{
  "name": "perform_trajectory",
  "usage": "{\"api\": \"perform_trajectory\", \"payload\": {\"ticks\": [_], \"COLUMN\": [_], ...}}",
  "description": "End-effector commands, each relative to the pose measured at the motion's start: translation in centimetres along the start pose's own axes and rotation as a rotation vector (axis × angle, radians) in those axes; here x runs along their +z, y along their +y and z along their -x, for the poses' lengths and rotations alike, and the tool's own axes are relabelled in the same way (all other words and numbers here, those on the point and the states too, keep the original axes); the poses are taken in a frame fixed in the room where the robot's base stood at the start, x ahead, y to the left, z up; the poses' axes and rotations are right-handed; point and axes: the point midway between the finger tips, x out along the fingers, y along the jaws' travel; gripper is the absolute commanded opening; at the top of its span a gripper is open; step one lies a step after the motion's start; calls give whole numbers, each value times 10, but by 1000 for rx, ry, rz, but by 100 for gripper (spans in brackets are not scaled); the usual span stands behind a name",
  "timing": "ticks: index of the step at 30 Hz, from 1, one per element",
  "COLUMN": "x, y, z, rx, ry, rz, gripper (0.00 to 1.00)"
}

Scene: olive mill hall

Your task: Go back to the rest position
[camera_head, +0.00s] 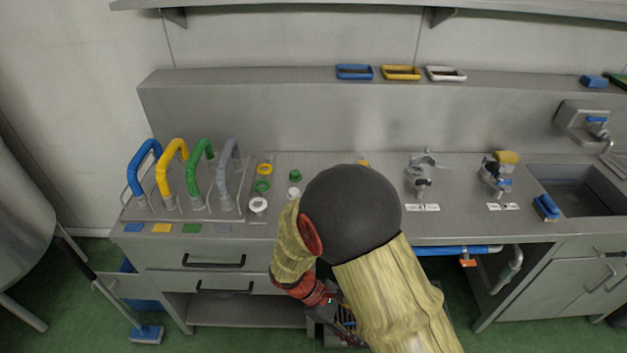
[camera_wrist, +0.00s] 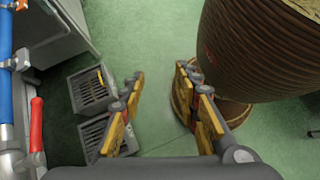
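My gripper (camera_wrist: 160,85) is open in the wrist view. Its two yellow-padded fingers stand apart with only green floor between them, and it holds nothing. In the head view my gripper (camera_head: 343,325) is low in front of the counter, partly hidden by my own arm. The arm is bent, with its dark round elbow in front of the counter's middle.
The steel counter (camera_head: 330,220) carries hoses in a rack (camera_head: 190,211), coloured rings and two fittings (camera_head: 421,175). A sink (camera_head: 590,196) is at right. Grey crates (camera_wrist: 93,90) lie on the floor left of the fingers; a blue pipe (camera_head: 455,251) runs under the counter.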

Motion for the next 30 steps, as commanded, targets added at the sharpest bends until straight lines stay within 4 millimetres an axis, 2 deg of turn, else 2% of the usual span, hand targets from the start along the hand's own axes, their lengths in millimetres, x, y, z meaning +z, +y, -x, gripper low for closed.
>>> {"api": "perform_trajectory", "payload": {"ticks": [3,15,23,30], "x": [24,99,155,215], "y": [-6,-19,-24,-30], "z": [23,86,118,136], "rx": [-67,-258,-324,-316], "ry": [134,532,772,966], "rz": [-164,-635,-868,-1043], "gripper": [32,32,32,32]}}
